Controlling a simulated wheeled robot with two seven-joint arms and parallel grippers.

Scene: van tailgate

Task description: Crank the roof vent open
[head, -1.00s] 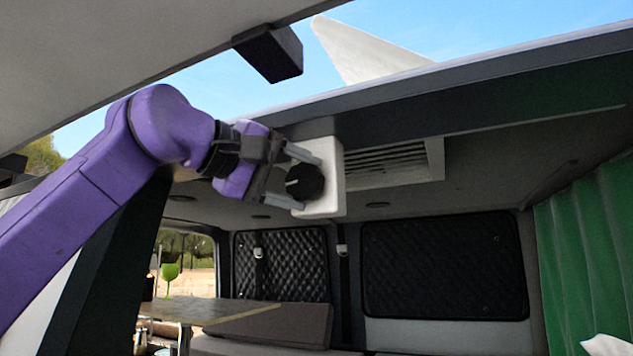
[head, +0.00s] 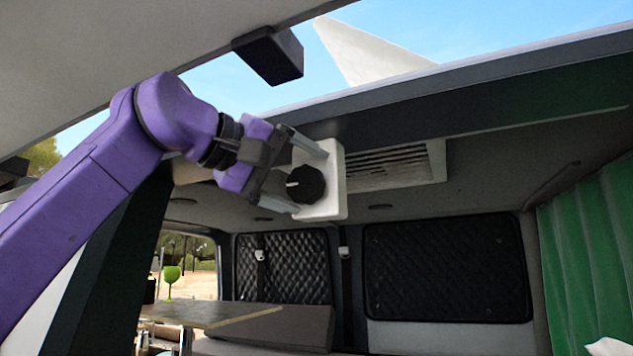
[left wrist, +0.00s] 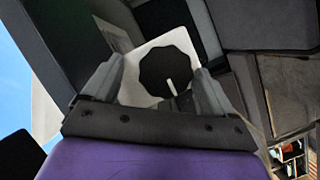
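The black knob (head: 306,184) with a white pointer line sits on a white block (head: 335,172) under the van's rear roof edge. The slatted roof vent grille (head: 390,165) is just behind and to the right. A white wedge-shaped panel (head: 365,52) stands up above the roof; I cannot tell if it is the vent lid. My left gripper (head: 311,181) is open, its fingers apart above and below the knob. In the left wrist view the knob (left wrist: 170,70) lies between the two spread fingers, with gaps beside it. My right gripper is not in view.
The raised tailgate (head: 130,50) with a dark block (head: 269,54) hangs above my left arm. The roof's rear edge (head: 480,75) runs close over the gripper. Inside are a table (head: 205,314) with a green glass (head: 172,275) and a green curtain (head: 590,255) at right.

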